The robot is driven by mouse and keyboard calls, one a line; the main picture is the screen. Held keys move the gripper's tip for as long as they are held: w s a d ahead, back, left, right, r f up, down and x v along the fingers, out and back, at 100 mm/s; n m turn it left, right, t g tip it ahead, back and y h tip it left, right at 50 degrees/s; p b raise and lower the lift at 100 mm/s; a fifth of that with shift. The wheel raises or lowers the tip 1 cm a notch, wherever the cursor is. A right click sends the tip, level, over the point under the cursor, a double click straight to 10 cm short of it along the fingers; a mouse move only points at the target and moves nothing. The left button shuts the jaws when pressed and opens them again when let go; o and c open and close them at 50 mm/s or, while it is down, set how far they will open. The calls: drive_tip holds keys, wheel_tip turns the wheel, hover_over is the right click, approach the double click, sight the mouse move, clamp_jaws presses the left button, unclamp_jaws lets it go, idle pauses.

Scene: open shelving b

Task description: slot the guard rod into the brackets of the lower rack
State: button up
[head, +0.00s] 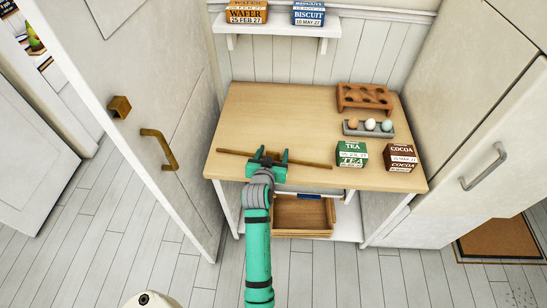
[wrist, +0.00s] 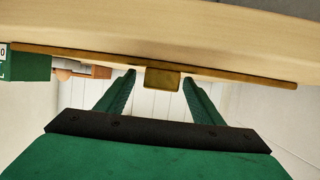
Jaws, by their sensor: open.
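The guard rod (head: 312,164) is a thin brown bar lying along the front of the wooden tabletop, running left to right. In the wrist view the rod (wrist: 240,78) crosses the whole picture, with a square block (wrist: 162,79) at its middle. My green gripper (head: 271,155) is at the middle of the rod. In the wrist view my gripper (wrist: 159,74) is open, its fingertips on either side of the block with gaps showing. I cannot make out the lower rack's brackets in either view.
Tea (head: 351,154) and cocoa (head: 400,157) boxes, a grey egg holder (head: 351,129) and a brown holed rack (head: 365,98) stand on the table's right. A wooden crate (head: 303,232) sits underneath. The table's left and back are clear. A door (head: 125,60) stands left.

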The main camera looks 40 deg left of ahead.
drive_tip(key=shift+s, duration=0.1)
drive_tip(key=c, duration=1.3)
drive_tip(key=shift+r, duration=0.1)
